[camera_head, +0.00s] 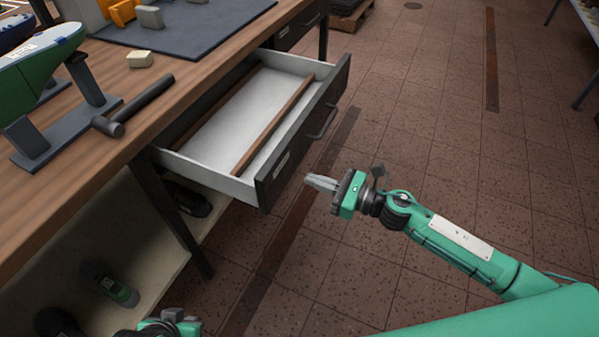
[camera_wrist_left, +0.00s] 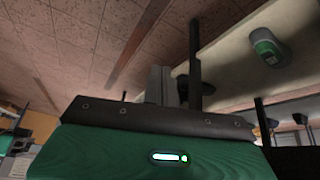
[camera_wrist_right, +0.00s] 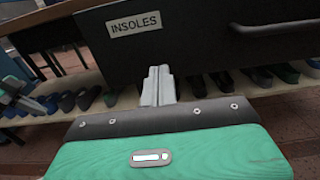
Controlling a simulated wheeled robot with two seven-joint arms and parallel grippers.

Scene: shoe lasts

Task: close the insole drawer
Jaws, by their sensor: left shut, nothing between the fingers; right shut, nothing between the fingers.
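The insole drawer (camera_head: 215,140) stands open under the workbench, with a white inside, a brown wooden divider (camera_head: 270,124) and a dark front (camera_head: 300,138). Its "INSOLES" label (camera_wrist_right: 134,23) and part of its handle (camera_wrist_right: 270,26) show in the right wrist view. My right gripper (camera_head: 322,183) is shut and empty, in front of the drawer front near its label end. In the right wrist view its fingers (camera_wrist_right: 158,85) point at the front; I cannot tell whether they touch. My left gripper (camera_head: 175,322) is low at the bottom edge; its fingers (camera_wrist_left: 162,85) are shut and empty.
The wooden workbench (camera_head: 180,75) carries a hammer (camera_head: 135,105), a green shoe last (camera_head: 40,65) on a stand, a beige block (camera_head: 140,59) and a dark mat (camera_head: 185,30). Shoes lie on the shelf below (camera_head: 70,250). The tiled floor (camera_head: 440,130) in front of the drawer is clear.

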